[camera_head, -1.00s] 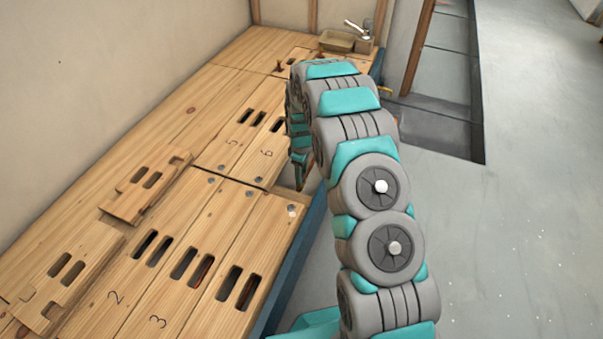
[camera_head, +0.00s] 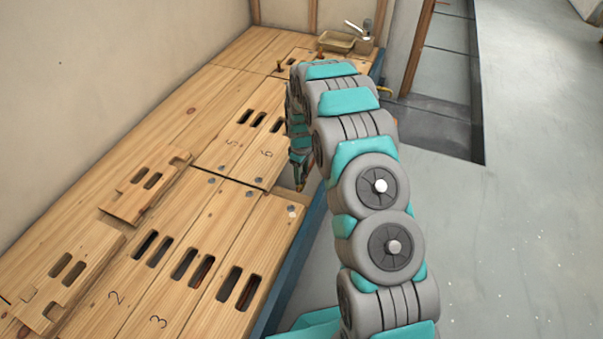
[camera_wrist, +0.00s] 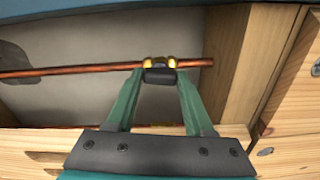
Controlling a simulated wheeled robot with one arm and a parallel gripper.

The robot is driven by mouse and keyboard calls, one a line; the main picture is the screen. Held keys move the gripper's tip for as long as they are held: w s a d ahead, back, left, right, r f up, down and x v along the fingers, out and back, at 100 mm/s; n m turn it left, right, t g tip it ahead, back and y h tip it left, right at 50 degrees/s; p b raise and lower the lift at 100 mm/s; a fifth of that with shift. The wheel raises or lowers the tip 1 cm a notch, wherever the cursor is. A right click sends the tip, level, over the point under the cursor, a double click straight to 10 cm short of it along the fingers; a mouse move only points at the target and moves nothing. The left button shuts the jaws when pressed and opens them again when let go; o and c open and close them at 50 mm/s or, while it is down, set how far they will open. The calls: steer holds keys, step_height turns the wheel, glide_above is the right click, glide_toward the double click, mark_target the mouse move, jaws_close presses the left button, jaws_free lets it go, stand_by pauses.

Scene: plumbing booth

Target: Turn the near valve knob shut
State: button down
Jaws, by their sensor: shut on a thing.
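In the wrist view, a dark valve knob (camera_wrist: 160,76) sits between the fingertips of my gripper (camera_wrist: 160,80). The two green fingers converge and press on it from both sides. Behind the knob is a brass valve body (camera_wrist: 159,62) on a horizontal copper pipe (camera_wrist: 70,71). In the head view, my gripper (camera_head: 300,180) reaches down into the gap at the right edge of the wooden deck, past panel 6. The knob is not visible there. The knob's turn angle is hard to tell.
Wooden floor panels (camera_head: 215,245) with slots surround the gap. Two loose pieces, one a small slotted board (camera_head: 145,190), lie on the left. A tray (camera_head: 337,41) and a tap (camera_head: 357,30) are at the far end. A wooden beam (camera_wrist: 226,60) stands right of the valve.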

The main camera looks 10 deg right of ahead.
steer(key=m+p, duration=0.1)
steer(key=m, duration=1.1)
steer(key=shift+m, duration=2.1)
steer(key=shift+c, duration=1.4)
jaws_free()
steer(key=shift+r, duration=0.1)
